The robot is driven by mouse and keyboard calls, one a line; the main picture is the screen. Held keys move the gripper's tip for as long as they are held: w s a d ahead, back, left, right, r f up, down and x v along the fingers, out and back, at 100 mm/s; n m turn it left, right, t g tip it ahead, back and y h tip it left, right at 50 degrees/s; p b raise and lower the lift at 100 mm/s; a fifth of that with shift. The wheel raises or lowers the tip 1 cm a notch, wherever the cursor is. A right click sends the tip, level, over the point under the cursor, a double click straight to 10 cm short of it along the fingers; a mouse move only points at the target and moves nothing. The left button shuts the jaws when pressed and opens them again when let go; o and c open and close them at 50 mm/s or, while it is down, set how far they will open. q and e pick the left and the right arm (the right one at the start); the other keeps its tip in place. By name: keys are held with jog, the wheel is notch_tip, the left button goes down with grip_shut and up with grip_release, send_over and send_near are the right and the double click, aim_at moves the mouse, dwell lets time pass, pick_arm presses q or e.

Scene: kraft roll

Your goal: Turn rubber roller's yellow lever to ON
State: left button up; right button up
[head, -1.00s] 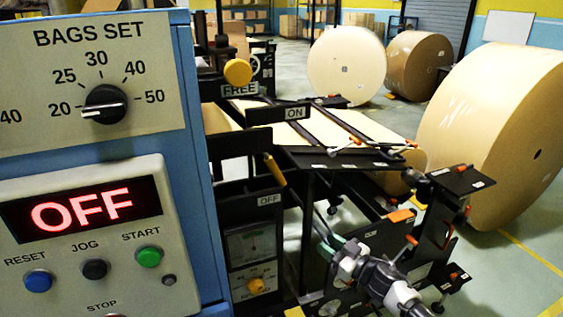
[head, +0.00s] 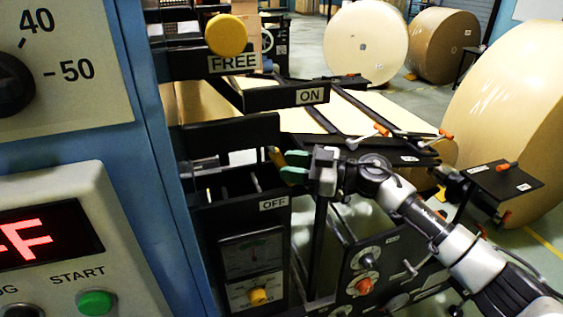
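My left gripper is not in view.
A blue control cabinet (head: 165,190) stands close on the left. A dark panel with a red knob (head: 365,286) lies below my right arm. Large paper rolls stand behind.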

jog(key=shift+x, duration=1.2)
grip_shut()
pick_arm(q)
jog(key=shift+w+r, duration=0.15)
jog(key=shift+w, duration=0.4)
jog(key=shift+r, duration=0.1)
pick_arm(e)
jog(key=shift+r, duration=0.1)
